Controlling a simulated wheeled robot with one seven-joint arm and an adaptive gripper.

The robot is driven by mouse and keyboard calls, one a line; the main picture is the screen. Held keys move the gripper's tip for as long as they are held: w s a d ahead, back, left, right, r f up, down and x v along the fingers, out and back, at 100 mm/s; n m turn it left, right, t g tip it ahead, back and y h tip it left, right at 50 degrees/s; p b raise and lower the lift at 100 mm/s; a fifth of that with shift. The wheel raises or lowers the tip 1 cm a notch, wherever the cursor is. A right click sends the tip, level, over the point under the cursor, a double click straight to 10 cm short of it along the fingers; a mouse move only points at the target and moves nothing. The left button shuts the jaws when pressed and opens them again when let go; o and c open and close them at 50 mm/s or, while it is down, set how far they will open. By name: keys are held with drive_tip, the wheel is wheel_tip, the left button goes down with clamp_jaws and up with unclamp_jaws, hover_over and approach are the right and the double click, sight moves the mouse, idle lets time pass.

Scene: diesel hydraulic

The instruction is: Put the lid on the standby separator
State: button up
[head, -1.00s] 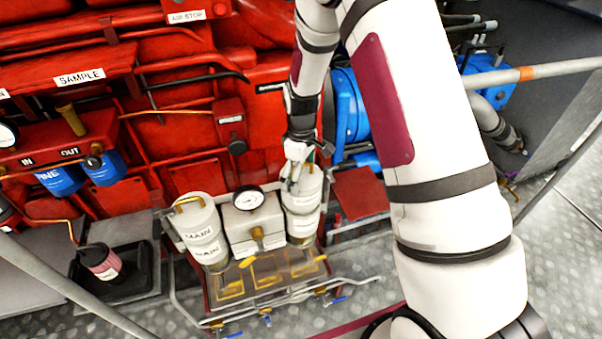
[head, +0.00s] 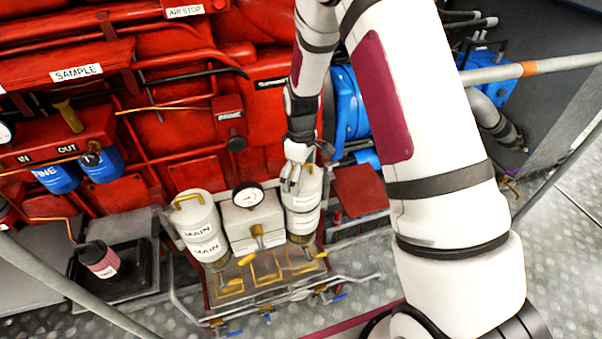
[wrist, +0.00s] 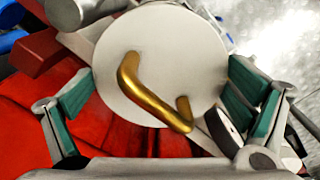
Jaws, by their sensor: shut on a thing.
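The standby separator (head: 302,223) is the right one of two pale cylinders on the rack. Its lid (wrist: 165,60) is a pale round disc with a brass bar handle, seen from above in the wrist view. My gripper (wrist: 165,100) is shut on the lid, with teal finger pads on opposite sides of its rim. In the head view my gripper (head: 291,184) is at the top of the right cylinder, and the lid (head: 308,182) is in line above the bowl. Whether the lid is fully seated cannot be told. My fingers hide part of it.
The main separator (head: 203,240), labelled MAIN, stands at left with its brass handle on top. A pale box with a gauge (head: 248,197) stands between them. Yellow valve levers (head: 265,270) lie in front. Red engine panels rise behind, and a blue part (head: 349,110) is at right.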

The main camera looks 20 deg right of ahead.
drive_tip(key=shift+f+b, duration=0.3)
drive_tip(key=shift+f, duration=0.3)
drive_tip(key=o, duration=1.1)
drive_tip(key=shift+c, duration=0.2)
wheel_tip(320, 180, up, 12)
drive_tip(key=shift+r, duration=0.1)
drive_tip(key=s+r+m+t+p, duration=0.1)
drive_tip(key=s+r+m, duration=0.1)
drive_tip(key=s+r, duration=0.55)
drive_tip(key=s+r+m+t+p, duration=0.15)
drive_tip(key=s+r, duration=0.35)
drive_tip(key=r, duration=0.5)
drive_tip(key=s+r+m+t+p, duration=0.1)
drive_tip(key=s+r+m, duration=0.1)
drive_tip(key=s, duration=0.7)
drive_tip(key=s+r+m+p, duration=0.1)
drive_tip(key=s+r+m, duration=0.2)
drive_tip(key=s, duration=0.7)
wheel_tip(320, 180, up, 2)
drive_tip(key=shift+s+d+r+t, duration=0.1)
drive_tip(key=shift+s+d+t, duration=0.05)
drive_tip(key=shift+s+t, duration=0.2)
